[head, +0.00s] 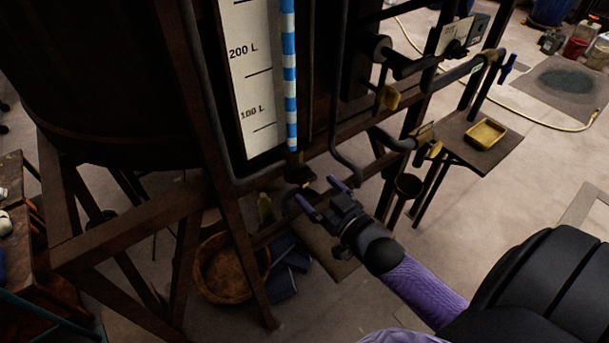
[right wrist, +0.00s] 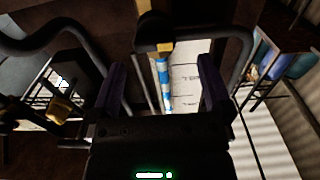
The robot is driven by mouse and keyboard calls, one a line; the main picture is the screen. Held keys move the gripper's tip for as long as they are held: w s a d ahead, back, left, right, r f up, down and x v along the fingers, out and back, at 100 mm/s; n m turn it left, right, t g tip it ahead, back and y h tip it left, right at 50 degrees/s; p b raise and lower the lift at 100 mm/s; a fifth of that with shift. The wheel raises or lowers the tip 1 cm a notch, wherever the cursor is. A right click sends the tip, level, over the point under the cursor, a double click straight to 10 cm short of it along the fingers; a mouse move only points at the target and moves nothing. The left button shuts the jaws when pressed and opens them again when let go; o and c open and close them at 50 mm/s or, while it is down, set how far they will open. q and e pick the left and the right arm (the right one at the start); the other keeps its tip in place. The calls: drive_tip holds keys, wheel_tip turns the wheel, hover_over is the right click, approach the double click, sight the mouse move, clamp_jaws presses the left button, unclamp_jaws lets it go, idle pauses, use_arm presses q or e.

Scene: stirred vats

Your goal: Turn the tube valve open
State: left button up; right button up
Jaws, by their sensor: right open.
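The blue-and-white striped sight tube (head: 290,75) runs down beside a white scale marked 100 L and 200 L. At its foot is a dark valve (head: 300,174). In the right wrist view the valve body (right wrist: 155,30) is dark with a yellow piece (right wrist: 155,47) on it, and the striped tube (right wrist: 164,85) shows beyond. My right gripper (head: 322,192) is open and empty, just below and right of the valve in the head view. In the right wrist view the valve lies ahead, between the lines of the two purple fingers, with no visible contact. My left gripper is out of view.
Dark pipes and frame bars (head: 240,245) stand close around the valve. Other yellow-handled fittings (head: 388,97) are to the right. A yellow tray (head: 486,135) sits on a small stand. A round basket (head: 228,268) is on the floor below.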

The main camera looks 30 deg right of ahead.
sight(311, 180)
drive_tip(key=w, duration=0.4)
drive_tip(key=shift+w+d, duration=0.1)
drive_tip(key=shift+d, duration=0.05)
drive_tip(key=shift+w, duration=0.35)
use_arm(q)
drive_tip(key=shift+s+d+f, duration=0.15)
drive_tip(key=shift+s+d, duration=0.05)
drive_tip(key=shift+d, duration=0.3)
